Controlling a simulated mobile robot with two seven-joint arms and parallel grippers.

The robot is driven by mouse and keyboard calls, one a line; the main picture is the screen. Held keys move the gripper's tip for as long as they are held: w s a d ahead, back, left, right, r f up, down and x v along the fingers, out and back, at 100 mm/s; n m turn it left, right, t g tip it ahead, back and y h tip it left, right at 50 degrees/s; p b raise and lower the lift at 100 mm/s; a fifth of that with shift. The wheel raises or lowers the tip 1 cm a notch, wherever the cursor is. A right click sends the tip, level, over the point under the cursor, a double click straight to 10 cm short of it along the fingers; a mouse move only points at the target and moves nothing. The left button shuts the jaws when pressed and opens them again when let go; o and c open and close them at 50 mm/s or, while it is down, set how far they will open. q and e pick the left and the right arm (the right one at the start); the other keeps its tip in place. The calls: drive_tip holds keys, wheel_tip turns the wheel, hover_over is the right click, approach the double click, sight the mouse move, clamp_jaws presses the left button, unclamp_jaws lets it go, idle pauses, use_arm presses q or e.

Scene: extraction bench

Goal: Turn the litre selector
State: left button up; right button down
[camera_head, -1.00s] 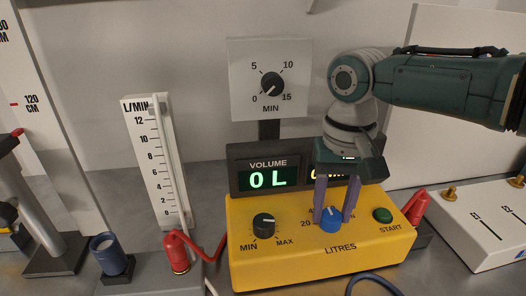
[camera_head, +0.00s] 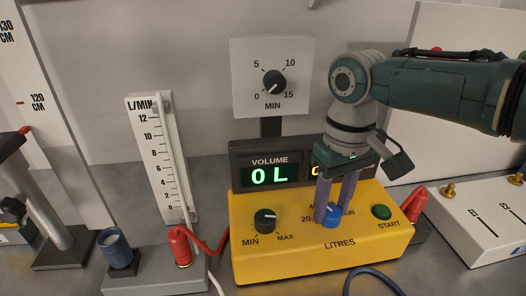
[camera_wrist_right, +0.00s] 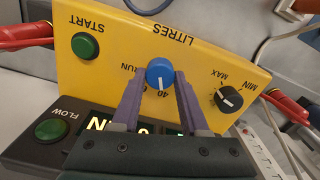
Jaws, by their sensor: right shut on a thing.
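The litre selector is a round blue knob (camera_head: 333,217) with a white pointer mark, on the front of the yellow box (camera_head: 240,262) above the word LITRES. My right gripper (camera_head: 333,212) reaches down to it from above, its two purple fingers on either side of the knob and shut on it. In the right wrist view the blue knob (camera_wrist_right: 160,73) sits between the fingertips (camera_wrist_right: 161,80), its white mark pointing roughly toward the 40 label. The fingers partly hide the scale. My left gripper is not in view.
A black MIN–MAX knob (camera_head: 265,221) is left of the selector and a green START button (camera_head: 382,212) right of it. The VOLUME display (camera_head: 270,176) reads 0 L. A MIN timer dial (camera_head: 273,82) stands behind. Red plugs (camera_head: 179,247) flank the box.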

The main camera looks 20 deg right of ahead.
sight(331, 210)
drive_tip(key=shift+c, duration=2.1)
unclamp_jaws()
wheel_tip(331, 210, up, 10)
drive_tip(key=p, duration=0.1)
